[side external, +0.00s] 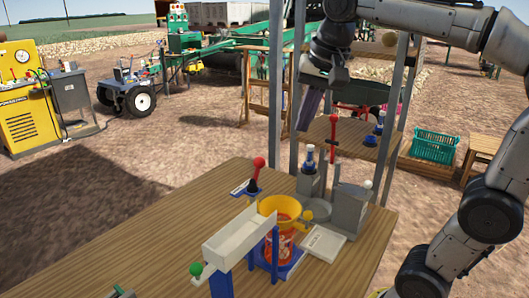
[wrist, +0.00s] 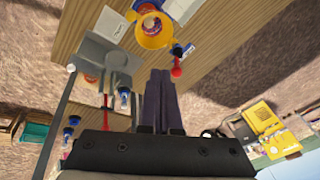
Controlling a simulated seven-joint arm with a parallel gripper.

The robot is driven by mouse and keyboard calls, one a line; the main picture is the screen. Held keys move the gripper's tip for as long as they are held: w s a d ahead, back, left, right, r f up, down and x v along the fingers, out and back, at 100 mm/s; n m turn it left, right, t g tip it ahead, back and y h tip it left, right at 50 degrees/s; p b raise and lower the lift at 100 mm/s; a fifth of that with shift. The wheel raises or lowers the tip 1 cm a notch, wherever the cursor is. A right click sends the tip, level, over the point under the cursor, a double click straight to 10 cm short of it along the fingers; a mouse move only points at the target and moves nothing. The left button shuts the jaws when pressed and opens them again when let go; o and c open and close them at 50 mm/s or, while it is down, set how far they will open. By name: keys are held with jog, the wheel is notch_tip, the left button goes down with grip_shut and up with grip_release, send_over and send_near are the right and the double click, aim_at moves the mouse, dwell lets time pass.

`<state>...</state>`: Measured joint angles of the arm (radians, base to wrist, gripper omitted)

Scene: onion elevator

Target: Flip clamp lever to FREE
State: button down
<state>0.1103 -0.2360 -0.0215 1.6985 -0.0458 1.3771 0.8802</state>
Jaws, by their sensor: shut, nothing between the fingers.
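A lever with a red ball knob (side external: 257,165) stands near the far edge of the wooden table, on a base with a blue and white label plate (side external: 240,188). Its knob (wrist: 176,71) also shows in the wrist view, just right of my fingertips. I cannot read the label or tell the lever's setting. A second red-topped lever (side external: 333,150) stands farther right, behind the grey fixture. I cannot tell which lever is the clamp's. My gripper (side external: 304,122) is shut and empty, its purple fingers (wrist: 160,71) pointing down above the table's far side, apart from both levers.
A yellow funnel (side external: 280,206) sits near a white trough (side external: 243,233) on a blue stand. Grey posts (side external: 280,60) rise behind the table, close to my gripper. A grey block (side external: 350,205) stands at right. The table's left part (side external: 130,245) is mostly clear.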

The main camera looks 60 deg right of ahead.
aim_at(257, 174)
jog(key=w+d+f+m+g, duration=0.1)
jog(key=w+d+f+m, duration=0.1)
jog(key=w+d, duration=0.3)
jog(key=w+d+f+m+g, duration=0.2)
jog(key=w+d+f, duration=0.2)
jog(key=w, duration=0.6)
jog(key=shift+w+d, duration=0.2)
jog(key=shift+d, duration=0.7)
jog(key=shift+f, duration=0.2)
jog(key=a+f, duration=0.3)
jog(key=f, duration=0.5)
jog(key=shift+f, duration=0.35)
jog(key=shift+a, duration=0.1)
